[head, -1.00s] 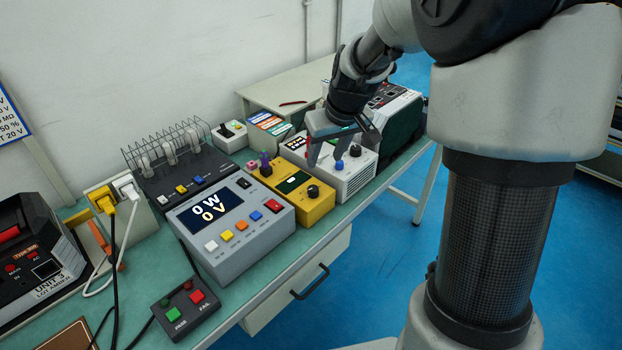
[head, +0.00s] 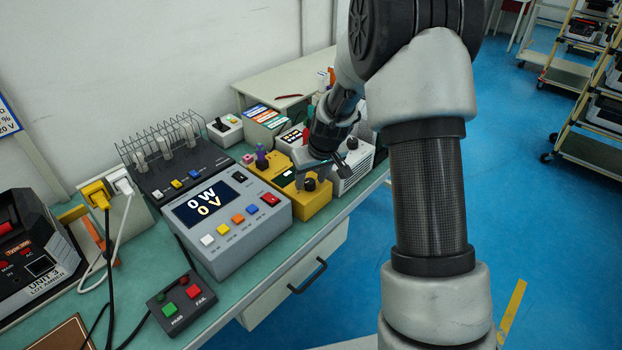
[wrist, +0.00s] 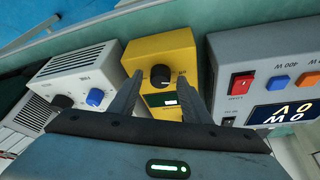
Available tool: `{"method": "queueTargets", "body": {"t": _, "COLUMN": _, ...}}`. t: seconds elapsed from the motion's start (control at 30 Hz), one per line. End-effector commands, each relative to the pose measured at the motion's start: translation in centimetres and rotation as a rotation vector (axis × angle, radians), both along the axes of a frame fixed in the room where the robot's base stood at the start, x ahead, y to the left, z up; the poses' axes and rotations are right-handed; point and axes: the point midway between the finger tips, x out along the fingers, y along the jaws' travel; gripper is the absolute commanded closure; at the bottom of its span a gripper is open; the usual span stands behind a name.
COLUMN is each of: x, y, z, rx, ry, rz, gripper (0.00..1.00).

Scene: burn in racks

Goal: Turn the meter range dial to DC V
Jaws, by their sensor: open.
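The yellow meter (head: 318,207) stands on the bench between a grey power unit and a white unit. Its black round range dial (head: 310,184) is partly hidden by my gripper in the head view. My gripper (head: 312,182) is open and empty, low over the meter. In the wrist view the dial (wrist: 160,75) shows between the two fingertips (wrist: 160,77), with a gap on each side. I cannot tell whether the fingers reach down around it. The meter's small display (wrist: 160,99) shows behind the dial. The dial's markings are too small to read.
The grey power unit (head: 243,240) with coloured buttons and a "0 W 0 V" screen stands close left of the meter. The white unit (head: 357,172) with a blue knob (wrist: 95,97) stands on its other side. A pass/fail button box (head: 182,302) lies in front.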

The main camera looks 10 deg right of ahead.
Motion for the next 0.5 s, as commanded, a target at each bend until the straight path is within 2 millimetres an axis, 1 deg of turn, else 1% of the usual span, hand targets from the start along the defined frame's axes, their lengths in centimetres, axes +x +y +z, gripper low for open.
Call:
{"method": "queueTargets", "body": {"t": 0.17, "x": 0.01, "y": 0.0, "z": 0.01, "rx": 0.0, "ry": 0.0, "rz": 0.0, "gripper": 0.56}}
{"method": "queueTargets", "body": {"t": 0.27, "x": 0.0, "y": -0.01, "z": 0.02, "rx": 0.0, "ry": 0.0, "rz": 0.0, "gripper": 0.71}}
{"method": "queueTargets", "body": {"t": 0.4, "x": 0.0, "y": -0.01, "z": 0.03, "rx": 0.0, "ry": 0.0, "rz": 0.0, "gripper": 0.95}}
{"method": "queueTargets", "body": {"t": 0.43, "x": -0.01, "y": -0.01, "z": 0.03, "rx": 0.0, "ry": 0.0, "rz": 0.0, "gripper": 0.97}}
{"method": "queueTargets", "body": {"t": 0.5, "x": -0.01, "y": -0.01, "z": 0.04, "rx": 0.0, "ry": 0.0, "rz": -0.001, "gripper": 0.97}}
